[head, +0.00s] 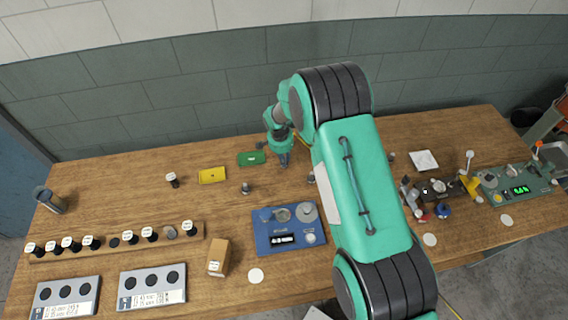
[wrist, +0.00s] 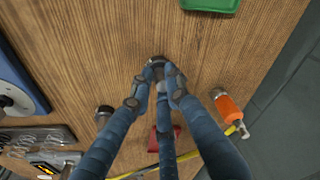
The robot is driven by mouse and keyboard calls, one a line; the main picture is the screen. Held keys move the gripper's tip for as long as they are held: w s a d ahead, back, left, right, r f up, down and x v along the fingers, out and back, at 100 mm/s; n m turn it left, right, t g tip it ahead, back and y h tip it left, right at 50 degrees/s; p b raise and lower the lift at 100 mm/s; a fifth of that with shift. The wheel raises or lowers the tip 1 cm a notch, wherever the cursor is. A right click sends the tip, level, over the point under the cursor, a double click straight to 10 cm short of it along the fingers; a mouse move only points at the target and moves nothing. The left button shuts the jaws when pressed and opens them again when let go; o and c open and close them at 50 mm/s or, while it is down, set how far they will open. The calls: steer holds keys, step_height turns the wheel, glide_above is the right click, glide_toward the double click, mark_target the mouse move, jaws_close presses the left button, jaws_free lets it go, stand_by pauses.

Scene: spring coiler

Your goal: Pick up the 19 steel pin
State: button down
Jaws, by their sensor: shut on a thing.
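My gripper (head: 283,163) is low over the wooden table, just right of the green tray. In the wrist view its three blue-grey fingers (wrist: 160,82) are closed together around a small dark steel pin (wrist: 157,61). Only the round end of the pin shows between the fingertips. Its number cannot be read, and I cannot tell whether it still touches the table. Another dark pin (wrist: 103,112) stands apart, left of the fingers.
The green tray (head: 251,158) and yellow tray (head: 212,175) lie nearby. The blue scale (head: 288,238) is in front. An orange-handled tool (wrist: 228,107) and a red object (wrist: 153,140) lie close to the fingers. A labelled rack (head: 130,243) stands at left.

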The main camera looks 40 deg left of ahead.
steer(key=shift+r, duration=0.15)
steer(key=shift+r, duration=0.8)
step_height(320, 180, up, 2)
steer(key=shift+b, duration=0.3)
steer(key=s+d+r+b, duration=0.1)
steer(key=s+d, duration=0.9)
steer(key=d, duration=0.1)
steer(key=shift+s+d+b, duration=0.3)
steer(key=shift+s, duration=0.1)
steer(key=shift+r, duration=0.1)
